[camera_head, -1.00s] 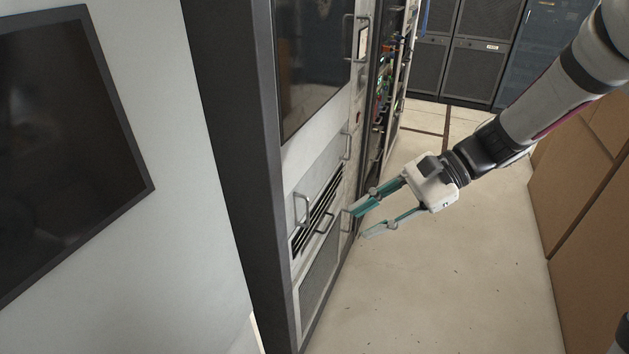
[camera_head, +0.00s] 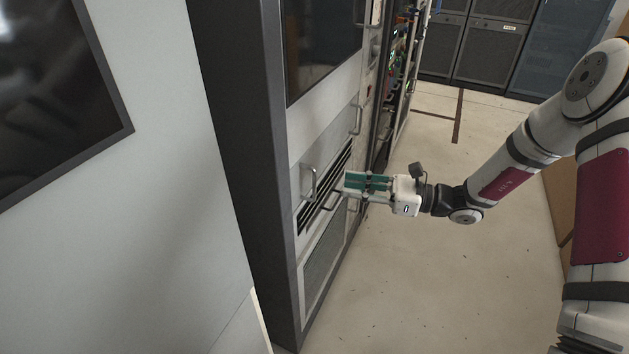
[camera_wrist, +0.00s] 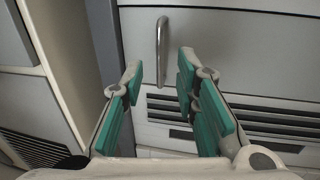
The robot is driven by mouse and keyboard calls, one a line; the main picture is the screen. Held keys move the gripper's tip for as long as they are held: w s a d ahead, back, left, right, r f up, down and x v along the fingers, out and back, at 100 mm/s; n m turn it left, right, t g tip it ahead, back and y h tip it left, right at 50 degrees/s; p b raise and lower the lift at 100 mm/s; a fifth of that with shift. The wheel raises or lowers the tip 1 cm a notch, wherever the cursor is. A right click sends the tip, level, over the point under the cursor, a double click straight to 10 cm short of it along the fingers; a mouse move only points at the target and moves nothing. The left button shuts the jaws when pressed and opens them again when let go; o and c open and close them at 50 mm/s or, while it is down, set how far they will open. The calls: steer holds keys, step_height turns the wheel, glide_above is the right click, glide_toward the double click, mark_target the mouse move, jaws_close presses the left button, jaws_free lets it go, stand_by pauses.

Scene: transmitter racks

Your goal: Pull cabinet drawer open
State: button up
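The cabinet drawer front (camera_head: 325,178) is a pale grey panel with dark horizontal slots below it. It looks flush with the rack. A metal bar handle (camera_head: 308,183) stands upright at its left end, and another (camera_head: 356,120) at its right end. In the wrist view the handle (camera_wrist: 161,50) is vertical, ahead of and between my fingers, beyond their tips. My gripper (camera_head: 349,187) has teal finger pads and points left at the cabinet. In the wrist view my gripper (camera_wrist: 160,84) is open with nothing between the fingers.
A dark-framed rack (camera_head: 240,140) holds the drawer. A white panel with a dark screen (camera_head: 60,90) stands at the left. Open floor (camera_head: 430,280) lies right of the cabinet.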

glide_above(315, 200)
steer(key=shift+w, duration=0.25)
steer(key=shift+a, duration=0.1)
jaws_close()
